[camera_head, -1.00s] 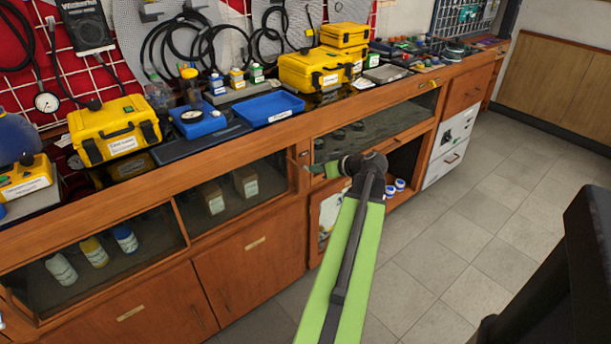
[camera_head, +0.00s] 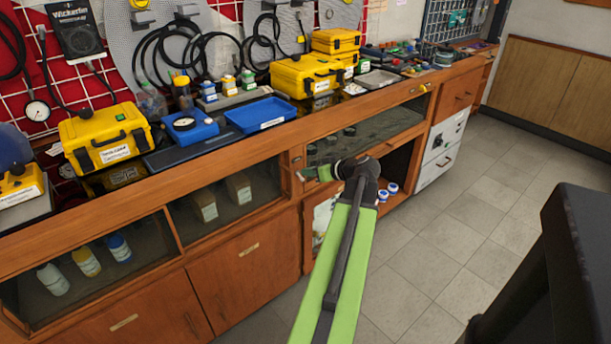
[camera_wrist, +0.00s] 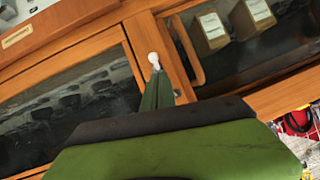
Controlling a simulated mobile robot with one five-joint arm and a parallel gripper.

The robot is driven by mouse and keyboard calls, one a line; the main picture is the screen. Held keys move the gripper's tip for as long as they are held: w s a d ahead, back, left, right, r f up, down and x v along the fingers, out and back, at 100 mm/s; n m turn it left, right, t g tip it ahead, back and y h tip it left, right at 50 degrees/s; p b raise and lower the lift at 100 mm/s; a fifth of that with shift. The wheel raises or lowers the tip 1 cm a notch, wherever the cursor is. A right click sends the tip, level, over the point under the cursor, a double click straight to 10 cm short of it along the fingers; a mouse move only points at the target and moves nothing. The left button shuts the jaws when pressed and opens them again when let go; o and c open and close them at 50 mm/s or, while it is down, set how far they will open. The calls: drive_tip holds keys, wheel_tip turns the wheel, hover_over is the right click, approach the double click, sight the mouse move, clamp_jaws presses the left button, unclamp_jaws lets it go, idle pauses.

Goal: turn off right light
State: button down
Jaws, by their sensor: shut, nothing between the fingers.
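My gripper (camera_head: 305,174) is shut and empty, in front of the wooden post (camera_head: 297,160) between the two glass-fronted cabinet sections. In the wrist view its green fingers (camera_wrist: 157,92) point at a small white knob or switch (camera_wrist: 154,58) near that post. The fingertips overlap the knob's lower side; I cannot tell if they touch it. No lamp is clearly recognisable in either view, and I cannot tell which light the knob belongs to.
The wooden bench carries yellow cases (camera_head: 104,136), a blue tray (camera_head: 261,114) and several small tools. Cardboard boxes (camera_head: 238,188) stand behind the left glass. An open compartment lies behind my arm. Tiled floor (camera_head: 440,255) is free to the right.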

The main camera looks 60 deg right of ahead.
drive_tip(key=shift+r, duration=0.15)
drive_tip(key=s+f+p+v, duration=0.1)
drive_tip(key=p+v, duration=0.3)
drive_tip(key=v, duration=0.9)
drive_tip(key=shift+f+p, duration=0.3)
drive_tip(key=shift+p, duration=0.05)
